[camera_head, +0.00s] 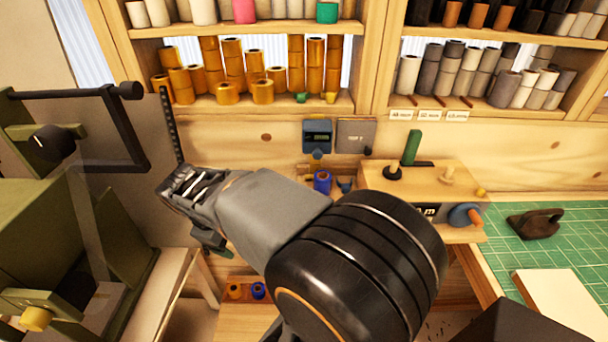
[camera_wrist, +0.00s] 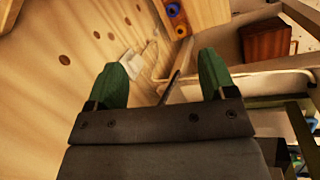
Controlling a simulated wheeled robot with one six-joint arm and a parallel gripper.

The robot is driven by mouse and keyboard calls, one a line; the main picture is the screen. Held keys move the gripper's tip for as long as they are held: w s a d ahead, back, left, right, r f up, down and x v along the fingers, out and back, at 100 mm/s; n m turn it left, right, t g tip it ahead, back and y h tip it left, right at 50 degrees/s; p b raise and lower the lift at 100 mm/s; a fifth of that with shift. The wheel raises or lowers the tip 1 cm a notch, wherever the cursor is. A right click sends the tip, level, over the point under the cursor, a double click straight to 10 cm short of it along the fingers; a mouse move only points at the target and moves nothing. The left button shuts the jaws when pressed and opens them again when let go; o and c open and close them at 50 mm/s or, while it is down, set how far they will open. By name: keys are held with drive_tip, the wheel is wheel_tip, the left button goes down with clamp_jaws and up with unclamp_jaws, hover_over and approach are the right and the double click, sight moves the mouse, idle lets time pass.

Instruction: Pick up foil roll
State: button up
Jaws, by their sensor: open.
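Several foil rolls are in view. Gold rolls (camera_head: 235,68) stand in stacks on the middle shelf in the head view. An orange roll (camera_head: 234,291) and a blue roll (camera_head: 258,291) sit on a low wooden ledge below my arm. A blue and an orange roll end also show at the top of the wrist view, the blue one (camera_wrist: 173,10) above the orange one (camera_wrist: 181,31). My gripper (camera_wrist: 164,82) is open, its green fingers apart with nothing between them. I cannot tell which roll is meant.
A green press-like machine (camera_head: 50,220) stands at the left. A wooden block with tools (camera_head: 425,185) and a green cutting mat (camera_head: 545,245) are at the right. More rolls (camera_head: 465,65) fill the right shelf. A dark red box (camera_wrist: 267,40) shows in the wrist view.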

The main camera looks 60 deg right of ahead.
sight(315, 178)
drive_tip(key=w+d+r+n+g+h+p, duration=0.1)
drive_tip(key=d+r+n+g+h+p, duration=0.2)
drive_tip(key=d, duration=0.5)
drive_tip(key=w+d+r+n+g+h+p, duration=0.1)
drive_tip(key=d+r+n+g+h, duration=0.2)
drive_tip(key=d+g, duration=0.4)
drive_tip(key=shift+m+t, duration=0.3)
drive_tip(key=shift+t, duration=0.2)
drive_tip(key=x, duration=0.2)
drive_tip(key=r+x, duration=0.1)
drive_tip(key=x, duration=0.2)
drive_tip(key=d+p+x, duration=0.1)
drive_tip(key=x, duration=0.2)
drive_tip(key=shift+r, duration=0.1)
drive_tip(key=shift+p+x, duration=0.8)
drive_tip(key=shift+x, duration=2.3)
drive_tip(key=shift+w+d, duration=0.1)
drive_tip(key=shift+d, duration=0.05)
drive_tip(key=shift+c, duration=0.3)
drive_tip(key=c, duration=1)
drive_tip(key=shift+r, duration=0.1)
drive_tip(key=shift+c, duration=0.2)
